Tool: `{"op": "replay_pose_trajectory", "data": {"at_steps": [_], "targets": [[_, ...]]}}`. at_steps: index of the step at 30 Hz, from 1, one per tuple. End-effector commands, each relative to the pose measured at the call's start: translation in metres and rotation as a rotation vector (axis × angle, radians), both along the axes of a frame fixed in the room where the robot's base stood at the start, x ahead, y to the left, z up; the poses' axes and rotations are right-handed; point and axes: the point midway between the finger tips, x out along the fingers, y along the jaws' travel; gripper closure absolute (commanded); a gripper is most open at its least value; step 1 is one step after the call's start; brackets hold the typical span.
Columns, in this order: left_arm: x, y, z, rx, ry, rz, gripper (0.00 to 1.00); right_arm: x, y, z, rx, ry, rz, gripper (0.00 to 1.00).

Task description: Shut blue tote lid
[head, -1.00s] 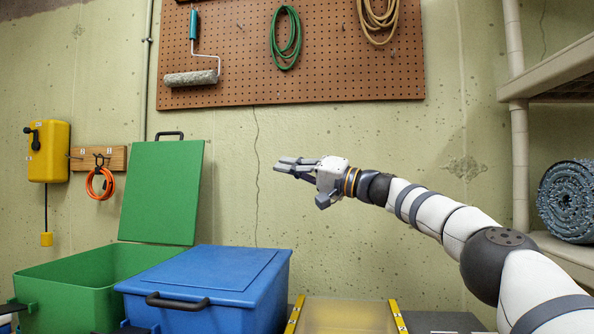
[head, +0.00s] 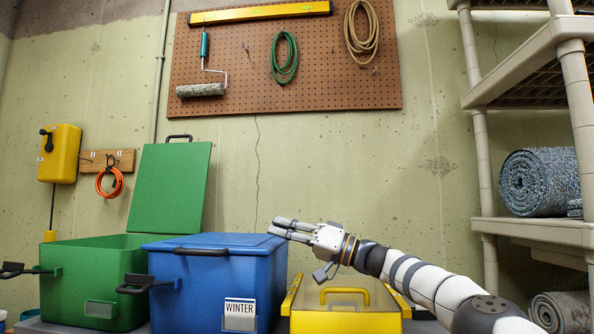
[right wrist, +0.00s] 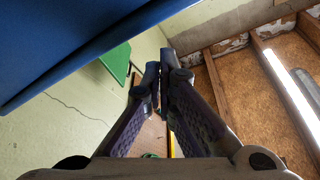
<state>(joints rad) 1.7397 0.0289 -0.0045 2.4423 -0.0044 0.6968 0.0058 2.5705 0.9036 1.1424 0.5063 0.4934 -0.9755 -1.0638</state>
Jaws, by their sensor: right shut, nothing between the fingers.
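The blue tote (head: 200,298) stands in the lower part of the head view, with a white WINTER label on its front. Its blue lid (head: 225,241) lies flat across the top, with a dark handle (head: 200,251) at the front edge. My right gripper (head: 276,227) is shut and empty, at the right end of the lid; I cannot tell if it touches. In the right wrist view, the shut fingertips (right wrist: 160,75) are beside a large blue surface (right wrist: 90,35), apparently the tote or lid. My left gripper is not in view.
A green tote (head: 90,285) with its green lid (head: 170,190) raised stands left of the blue one. A yellow tote (head: 345,318) stands to the right, below my right arm. A shelf rack (head: 535,232) with rolled carpets is at the far right.

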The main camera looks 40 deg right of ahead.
Motion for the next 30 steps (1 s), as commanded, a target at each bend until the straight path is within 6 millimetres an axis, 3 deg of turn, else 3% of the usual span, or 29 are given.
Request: {"op": "replay_pose_trajectory", "data": {"at_steps": [1,6,25,30], "targets": [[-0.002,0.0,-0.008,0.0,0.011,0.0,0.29,0.002,-0.001,-0.012,0.001,0.003,-0.001,1.0],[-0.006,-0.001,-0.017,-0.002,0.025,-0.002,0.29,0.002,-0.002,-0.023,0.001,0.002,-0.001,1.0],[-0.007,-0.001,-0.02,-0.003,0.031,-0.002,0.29,0.002,-0.003,-0.028,-0.002,0.005,0.0,1.0],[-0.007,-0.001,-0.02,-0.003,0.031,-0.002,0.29,-0.016,-0.015,-0.034,0.001,0.005,-0.001,1.0]]}}
